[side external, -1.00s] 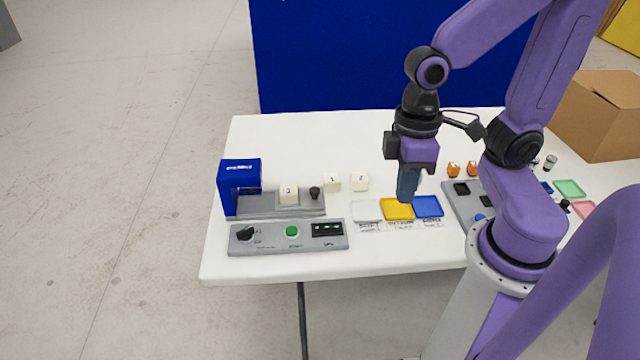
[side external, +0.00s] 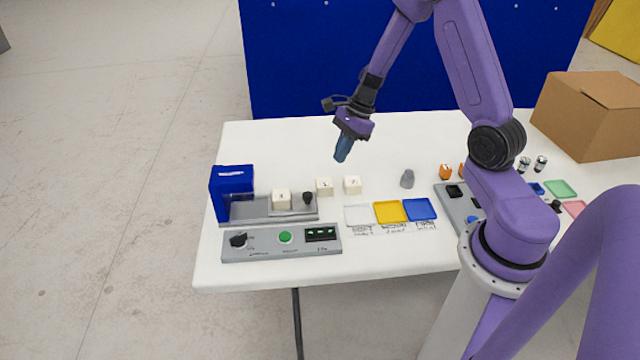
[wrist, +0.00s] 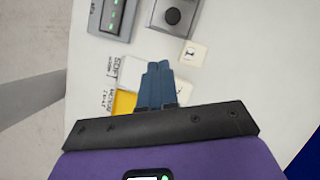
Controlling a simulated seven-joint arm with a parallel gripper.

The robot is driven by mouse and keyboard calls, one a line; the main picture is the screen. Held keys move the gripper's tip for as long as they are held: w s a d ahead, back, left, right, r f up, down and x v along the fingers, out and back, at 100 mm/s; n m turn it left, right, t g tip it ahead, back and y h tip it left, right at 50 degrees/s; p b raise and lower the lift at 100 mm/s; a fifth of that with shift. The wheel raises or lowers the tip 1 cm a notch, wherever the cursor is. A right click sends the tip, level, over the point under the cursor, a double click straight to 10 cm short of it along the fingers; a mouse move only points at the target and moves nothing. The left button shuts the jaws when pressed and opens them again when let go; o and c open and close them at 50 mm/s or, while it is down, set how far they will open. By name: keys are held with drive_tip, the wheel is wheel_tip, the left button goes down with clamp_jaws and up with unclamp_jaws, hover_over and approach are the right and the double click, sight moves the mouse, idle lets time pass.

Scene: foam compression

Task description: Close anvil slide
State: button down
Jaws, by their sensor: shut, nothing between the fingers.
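The blue compression machine (side external: 232,187) stands at the left of the table. Its grey anvil slide (side external: 296,214) sticks out to the right of it, with a white numbered foam cube (side external: 281,199) on it and a black knob (side external: 308,198) at its right end. In the wrist view the knob (wrist: 173,16) is at the top, on the slide's grey end. My gripper (side external: 341,158) is shut and empty, tilted, in the air above and to the right of the slide. Its blue fingertips (wrist: 158,66) are together in the wrist view, apart from the knob.
Two white cubes (side external: 324,187) (side external: 352,185) stand right of the slide. A grey control panel (side external: 282,243) with a green button lies in front. White, yellow (side external: 390,212) and blue trays lie to the right, and a grey rounded piece (side external: 407,179) stands behind them.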

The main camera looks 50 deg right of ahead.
sight(278, 192)
drive_tip(key=f, duration=0.3)
drive_tip(key=w+f+m, duration=0.1)
drive_tip(key=f, duration=0.2)
drive_tip(key=w+f+m, duration=0.1)
drive_tip(key=f, duration=0.3)
drive_tip(key=shift+f, duration=0.1)
drive_tip(key=shift+w+a+f, duration=0.15)
drive_tip(key=shift+w+a, duration=0.25)
drive_tip(key=shift+a, duration=0.25)
drive_tip(key=shift+w+a+f, duration=0.15)
drive_tip(key=shift+w+a, duration=0.25)
drive_tip(key=shift+a, duration=0.2)
drive_tip(key=shift+w+a, duration=0.35)
drive_tip(key=shift+a, duration=0.2)
drive_tip(key=w+a, duration=0.7)
drive_tip(key=shift+w+a, duration=0.3)
drive_tip(key=shift+a, duration=0.05)
